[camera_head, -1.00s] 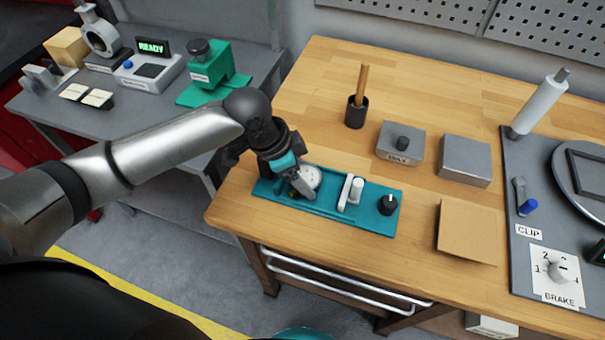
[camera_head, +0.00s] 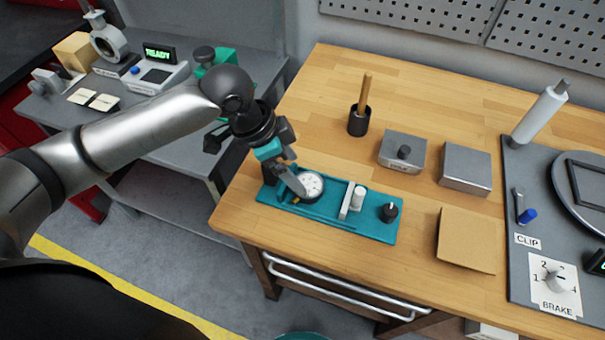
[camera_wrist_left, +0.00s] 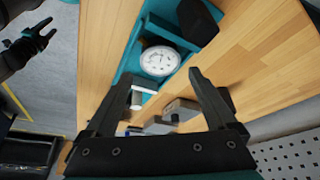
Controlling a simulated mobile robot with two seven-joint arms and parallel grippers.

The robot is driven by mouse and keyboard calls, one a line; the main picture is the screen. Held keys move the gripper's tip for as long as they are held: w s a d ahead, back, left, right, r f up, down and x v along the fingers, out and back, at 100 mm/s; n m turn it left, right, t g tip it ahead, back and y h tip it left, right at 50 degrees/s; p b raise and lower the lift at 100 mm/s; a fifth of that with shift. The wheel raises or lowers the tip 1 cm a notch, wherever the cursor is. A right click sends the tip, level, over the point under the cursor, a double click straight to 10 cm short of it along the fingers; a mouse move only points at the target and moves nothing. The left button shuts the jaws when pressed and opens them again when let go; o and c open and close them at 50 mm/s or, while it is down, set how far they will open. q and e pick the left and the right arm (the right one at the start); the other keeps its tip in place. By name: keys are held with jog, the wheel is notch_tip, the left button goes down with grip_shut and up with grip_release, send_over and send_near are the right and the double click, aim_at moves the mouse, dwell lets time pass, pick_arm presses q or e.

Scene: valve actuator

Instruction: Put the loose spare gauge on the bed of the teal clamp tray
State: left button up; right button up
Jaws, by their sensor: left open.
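The spare gauge (camera_head: 312,186), round with a white dial and dark rim, lies face up on the left part of the teal clamp tray (camera_head: 330,223). It also shows in the left wrist view (camera_wrist_left: 159,61), on the tray bed. My left gripper (camera_head: 288,180) is open and empty, just above and to the left of the gauge in the head view. In the left wrist view the gauge shows beyond my open fingertips (camera_wrist_left: 158,74), with nothing between them. A dark gripper, seemingly my right one (camera_wrist_left: 28,42), shows at the upper left there; its opening is unclear.
The tray also bears a white-topped clamp (camera_head: 353,199) and a black knob (camera_head: 389,212). Behind it stand a dark cup with a wooden handle (camera_head: 360,120) and grey blocks (camera_head: 402,151). A brown pad (camera_head: 466,240) lies to the right. The wood between is clear.

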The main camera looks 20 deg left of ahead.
pick_arm(q)
jog(key=v, duration=0.5)
jog(key=shift+r+p, duration=0.2)
jog(key=shift+p, duration=0.15)
